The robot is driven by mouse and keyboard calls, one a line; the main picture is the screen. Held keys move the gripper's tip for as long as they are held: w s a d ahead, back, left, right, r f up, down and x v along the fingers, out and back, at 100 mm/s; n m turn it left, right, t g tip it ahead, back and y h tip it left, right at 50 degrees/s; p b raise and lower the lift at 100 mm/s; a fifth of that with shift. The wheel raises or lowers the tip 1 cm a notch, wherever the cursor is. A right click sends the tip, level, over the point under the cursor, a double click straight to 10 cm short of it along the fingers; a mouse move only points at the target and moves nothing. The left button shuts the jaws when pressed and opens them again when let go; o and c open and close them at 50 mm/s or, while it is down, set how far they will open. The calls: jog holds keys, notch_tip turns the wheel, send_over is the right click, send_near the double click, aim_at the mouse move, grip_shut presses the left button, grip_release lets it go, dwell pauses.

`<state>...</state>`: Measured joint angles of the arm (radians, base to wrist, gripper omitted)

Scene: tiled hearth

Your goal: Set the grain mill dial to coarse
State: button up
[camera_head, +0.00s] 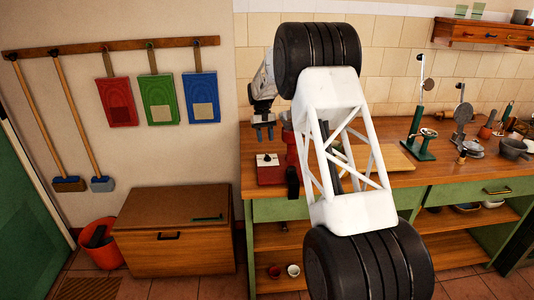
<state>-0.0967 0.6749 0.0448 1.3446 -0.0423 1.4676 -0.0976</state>
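A red device (271,176) stands at the left end of the wooden counter, partly behind my arm; it seems to be the grain mill. A white plate (266,160) with a small dark mark, perhaps the dial, is on its low left part. The dial's setting and any markings are too small to read. My gripper (264,138) points down above the white plate, apart from it. Its two dark fingertips have a gap between them with nothing visible in it.
My white lattice arm link hides the counter's middle-left. A pale board (394,158) lies right of it. A green stand (420,148), a grey pan (512,148) and other utensils stand farther right. A wooden chest (175,235) and red bucket (100,243) are on the floor at left.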

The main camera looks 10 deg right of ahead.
aim_at(267, 155)
jog(key=shift+x, duration=3.35)
grip_shut()
